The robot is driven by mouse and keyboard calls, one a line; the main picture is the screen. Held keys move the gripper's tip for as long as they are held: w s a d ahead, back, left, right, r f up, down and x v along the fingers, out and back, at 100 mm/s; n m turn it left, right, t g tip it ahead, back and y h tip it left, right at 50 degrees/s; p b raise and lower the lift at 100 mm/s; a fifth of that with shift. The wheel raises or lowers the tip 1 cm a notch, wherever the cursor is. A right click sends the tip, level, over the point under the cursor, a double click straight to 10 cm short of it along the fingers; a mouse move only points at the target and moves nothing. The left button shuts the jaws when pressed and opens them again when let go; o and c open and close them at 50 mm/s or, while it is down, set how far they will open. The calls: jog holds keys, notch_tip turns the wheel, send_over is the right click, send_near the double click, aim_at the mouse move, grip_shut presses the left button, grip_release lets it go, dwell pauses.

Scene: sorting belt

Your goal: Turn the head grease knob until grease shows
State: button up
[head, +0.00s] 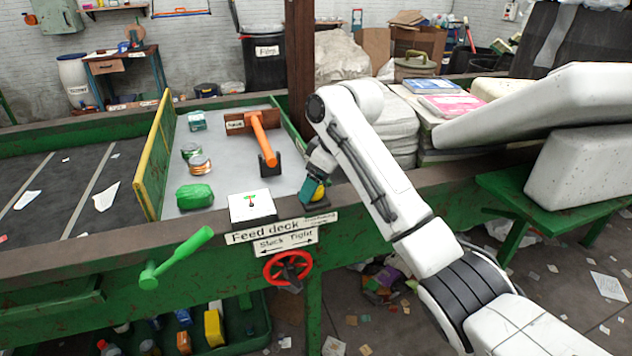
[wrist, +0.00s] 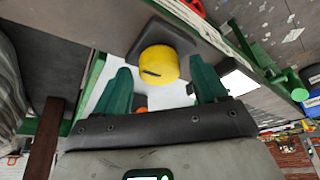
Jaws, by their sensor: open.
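A yellow round knob (wrist: 159,63) with a dark slot mark stands on a dark square base (wrist: 178,34) in the wrist view. I take it for the grease knob. In the head view the knob (head: 319,192) is partly hidden by my gripper, at the right end of the feed deck. My gripper (wrist: 165,70) is open, its two teal fingers apart on either side of the knob; I cannot tell whether they touch it. In the head view my gripper (head: 313,188) reaches down at the knob. I cannot make out grease around it.
A white indicator box (head: 244,209) stands left of the knob. Below are a "Feed deck" sign (head: 280,229) and a red handwheel (head: 288,268). A green lever (head: 178,258) juts out at left. An orange-handled tool (head: 262,138), cans (head: 199,165) and a green lump (head: 194,196) lie on the deck.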

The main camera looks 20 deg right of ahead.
jog(key=shift+c, duration=0.3)
jog(key=c, duration=1)
jog(key=shift+p, duration=0.4)
jog(key=shift+r+m+p, duration=0.15)
jog(key=shift+m+p, duration=0.25)
jog(key=m+p, duration=0.1)
jog(key=p, duration=0.1)
jog(key=m+h+p, duration=0.1)
jog(key=p, duration=0.1)
jog(key=shift+s+a+r+m+t, duration=0.15)
jog(key=shift+m+t, duration=0.25)
jog(key=m+h+p, duration=0.1)
jog(key=m+p, duration=0.2)
jog(key=shift+p, duration=0.3)
jog(key=shift+a+f+m+t+h+p, duration=0.15)
jog(key=shift+m+h+p, duration=0.3)
jog(key=shift+m, duration=0.35)
jog(key=shift+d+f+m+t+h+p, duration=0.15)
jog(key=shift+m+h+p, duration=0.25)
jog(key=shift+m, duration=0.4)
